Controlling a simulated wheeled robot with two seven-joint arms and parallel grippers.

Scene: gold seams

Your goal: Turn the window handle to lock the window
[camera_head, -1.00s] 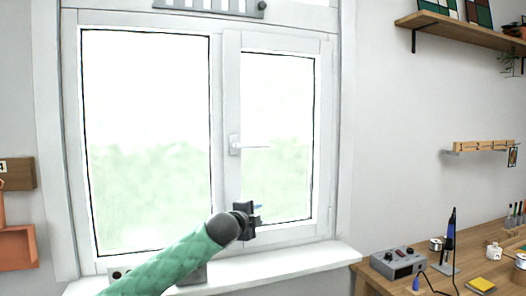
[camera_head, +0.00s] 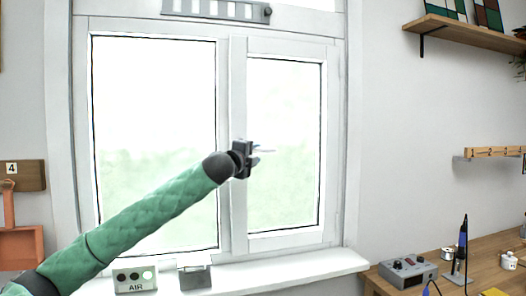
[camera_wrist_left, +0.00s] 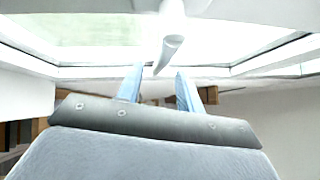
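The white window handle (camera_head: 268,151) is on the window's middle frame, its lever sticking out level to the right; its base is hidden behind my gripper. In the left wrist view the handle (camera_wrist_left: 171,48) hangs down from the top, its end showing between the two blue fingertips. My left gripper (camera_head: 257,156) is at the handle in the head view; the wrist view shows its fingers (camera_wrist_left: 159,78) apart. I cannot tell whether they touch the handle. The window (camera_head: 235,75) looks closed. My right gripper is not in view.
A box marked AIR (camera_head: 135,280) and a small pale stand (camera_head: 194,274) are on the sill (camera_head: 290,268). A workbench (camera_head: 440,268) at right holds a grey control box (camera_head: 408,272) and a soldering iron stand (camera_head: 461,262).

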